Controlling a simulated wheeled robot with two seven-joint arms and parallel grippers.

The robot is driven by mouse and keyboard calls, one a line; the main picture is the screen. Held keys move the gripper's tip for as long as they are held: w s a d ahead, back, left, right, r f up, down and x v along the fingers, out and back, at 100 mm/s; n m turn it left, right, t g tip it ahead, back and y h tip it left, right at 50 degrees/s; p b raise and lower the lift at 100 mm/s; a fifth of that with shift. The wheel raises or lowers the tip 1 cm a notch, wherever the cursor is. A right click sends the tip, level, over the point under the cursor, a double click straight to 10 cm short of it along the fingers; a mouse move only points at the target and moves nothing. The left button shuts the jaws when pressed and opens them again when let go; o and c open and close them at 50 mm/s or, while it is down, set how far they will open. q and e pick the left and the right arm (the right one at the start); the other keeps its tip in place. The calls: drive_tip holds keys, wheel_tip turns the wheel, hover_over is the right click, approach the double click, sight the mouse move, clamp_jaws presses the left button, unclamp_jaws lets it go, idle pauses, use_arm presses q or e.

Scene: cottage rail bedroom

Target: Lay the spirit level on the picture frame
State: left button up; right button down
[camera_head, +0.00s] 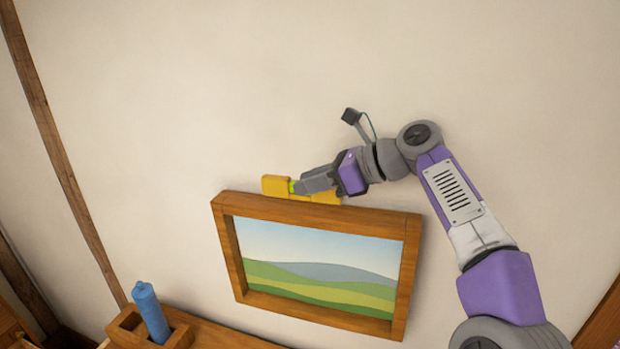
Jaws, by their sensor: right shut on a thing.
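The yellow spirit level (274,185) is at the top edge of the picture frame (411,262), a little left of its middle. A small green vial shows on it near my fingers. My right gripper (297,187) is shut on the level, and its fingers hide part of it. The level runs roughly along the frame's top edge; I cannot tell whether it touches the wood. The frame has a brown wooden border around a landscape with hills and hangs on the wall, looking slightly tilted in this view. My left gripper is not in view.
A blue cylindrical thing (150,312) stands in a wooden holder (124,327) on a wooden ledge (215,335) below the frame. A timber post (62,160) runs up the wall at the left. The wall above the frame is bare.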

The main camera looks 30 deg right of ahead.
sight(313, 197)
drive_tip(key=shift+w+d+f+b, duration=0.15)
drive_tip(key=shift+w+f, duration=0.05)
drive_tip(key=shift+f, duration=0.3)
drive_tip(key=shift+w+d+f+b, duration=0.15)
drive_tip(key=shift+f, duration=0.3)
drive_tip(key=shift+s+f+b, duration=0.1)
drive_tip(key=shift+f+b, duration=0.7)
drive_tip(key=shift+f, duration=0.3)
drive_tip(key=c, duration=0.8)
unclamp_jaws()
drive_tip(key=v, duration=0.7)
drive_tip(key=shift+s+d+r, duration=0.15)
drive_tip(key=shift+s+d, duration=0.05)
drive_tip(key=shift+d, duration=0.05)
